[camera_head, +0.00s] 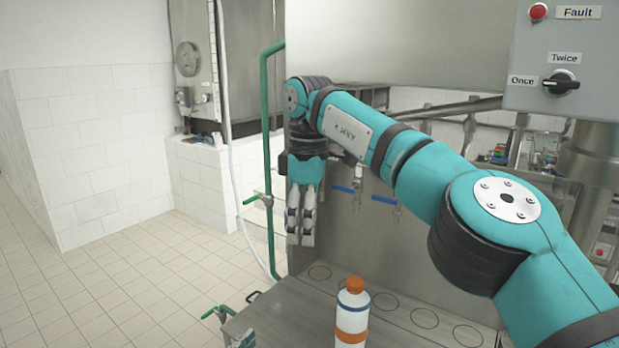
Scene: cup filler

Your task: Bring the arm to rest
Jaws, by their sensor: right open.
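My right arm comes in from the right and reaches across the front of the machine. Its gripper (301,226) hangs pointing down, left of the middle of the view. Its fingers are open and hold nothing that I can see. A white bottle (352,318) with an orange cap and an orange band stands upright on the metal shelf (262,326), below and to the right of the gripper and apart from it. The bottle's lower end is cut off by the picture's edge. My left gripper does not show.
A grey control box (523,86) with a red lamp and a black knob hangs at the upper right. Blue-handled taps (345,189) are on the machine behind the arm. A green pipe (268,150) runs upright left of the gripper. The tiled floor (120,280) at left is clear.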

